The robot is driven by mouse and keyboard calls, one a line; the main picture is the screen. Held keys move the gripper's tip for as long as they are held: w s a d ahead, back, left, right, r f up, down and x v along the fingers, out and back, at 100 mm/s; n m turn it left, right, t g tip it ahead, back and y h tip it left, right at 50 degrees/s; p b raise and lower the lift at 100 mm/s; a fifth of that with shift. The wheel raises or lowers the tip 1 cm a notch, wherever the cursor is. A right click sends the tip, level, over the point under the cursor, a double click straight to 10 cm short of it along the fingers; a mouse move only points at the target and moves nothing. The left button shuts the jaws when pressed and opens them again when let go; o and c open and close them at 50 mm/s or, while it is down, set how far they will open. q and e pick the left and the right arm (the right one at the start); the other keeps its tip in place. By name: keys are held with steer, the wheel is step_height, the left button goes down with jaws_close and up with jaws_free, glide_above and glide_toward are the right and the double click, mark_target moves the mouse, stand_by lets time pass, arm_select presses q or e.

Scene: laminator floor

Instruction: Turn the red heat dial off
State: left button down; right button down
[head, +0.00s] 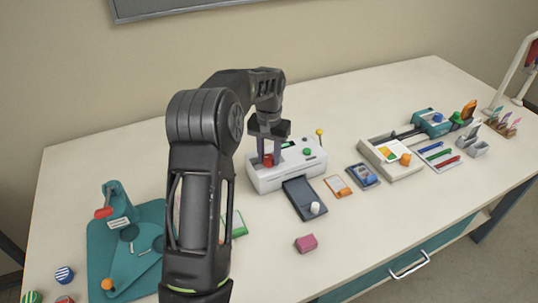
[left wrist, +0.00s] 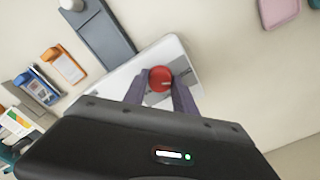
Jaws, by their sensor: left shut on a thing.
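The red heat dial (head: 268,160) is on the left part of the top of a white laminator (head: 290,179). In the left wrist view the dial (left wrist: 160,78) shows as a round red knob on a grey panel, with the laminator's white body (left wrist: 124,80) around it. My left gripper (head: 267,158) points down over the laminator. Its two fingers (left wrist: 160,92) are shut on the dial, one on each side. The dial's mark is too small to read. My right gripper is in neither view.
A green knob (head: 308,152) and a yellow-tipped lever (head: 319,132) are on the laminator's right part. A dark tray (head: 302,193) with a white knob stands in front. A pink block (head: 306,243) lies nearer. A teal punch board (head: 115,250) is at left.

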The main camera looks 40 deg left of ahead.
mark_target(269, 157)
arm_select(q)
steer(key=c, duration=1)
jaws_free()
step_height(269, 157, up, 8)
steer(key=shift+f+b, duration=0.1)
steer(key=shift+b, duration=0.5)
